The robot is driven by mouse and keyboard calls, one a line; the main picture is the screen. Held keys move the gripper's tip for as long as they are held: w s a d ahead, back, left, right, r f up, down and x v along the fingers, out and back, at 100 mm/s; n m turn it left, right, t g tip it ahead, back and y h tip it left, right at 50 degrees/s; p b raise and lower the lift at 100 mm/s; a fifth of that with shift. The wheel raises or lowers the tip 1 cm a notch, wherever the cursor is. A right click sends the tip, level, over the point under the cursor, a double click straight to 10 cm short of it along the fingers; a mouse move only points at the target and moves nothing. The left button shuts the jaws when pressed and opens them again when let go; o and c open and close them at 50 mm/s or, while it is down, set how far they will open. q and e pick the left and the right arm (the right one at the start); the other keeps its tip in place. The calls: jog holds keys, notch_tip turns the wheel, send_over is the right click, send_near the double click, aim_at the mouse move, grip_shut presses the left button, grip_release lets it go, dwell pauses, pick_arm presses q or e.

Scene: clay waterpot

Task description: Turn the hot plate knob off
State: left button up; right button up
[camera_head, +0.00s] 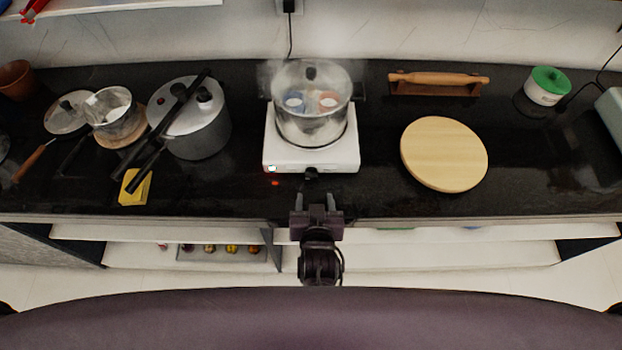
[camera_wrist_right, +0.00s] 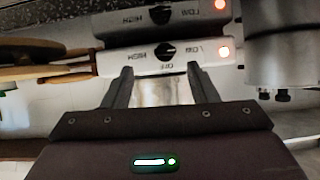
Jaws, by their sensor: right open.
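The white hot plate (camera_head: 285,159) stands on the black counter with its dark knob (camera_head: 311,173) at the middle of its front edge. A glass-lidded pot (camera_head: 312,122) sits on it, with steam around. My right gripper (camera_head: 316,198) is open and empty, just in front of the knob and apart from it. In the right wrist view, the picture is upside down; the knob (camera_wrist_right: 165,53) lies beyond the open fingers (camera_wrist_right: 160,78), between the LOW and HIGH marks. I cannot read the knob's exact setting. My left gripper is out of view.
A pressure cooker (camera_head: 205,135) with black handles and a yellow sponge (camera_head: 134,188) are left of the hot plate. A round wooden board (camera_head: 444,154) and rolling pin (camera_head: 438,79) are at the right. The counter directly before the hot plate is clear.

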aim_at(312, 176)
jog(key=shift+a+r+t, duration=0.3)
jog(key=shift+a+t, duration=0.15)
jog(key=shift+t, duration=0.05)
jog(key=p+x, duration=0.1)
jog(key=x, duration=0.6)
jog(key=shift+w+f, duration=0.1)
jog(key=shift+w, duration=0.1)
jog(key=c, duration=1)
jog(key=shift+d, duration=0.1)
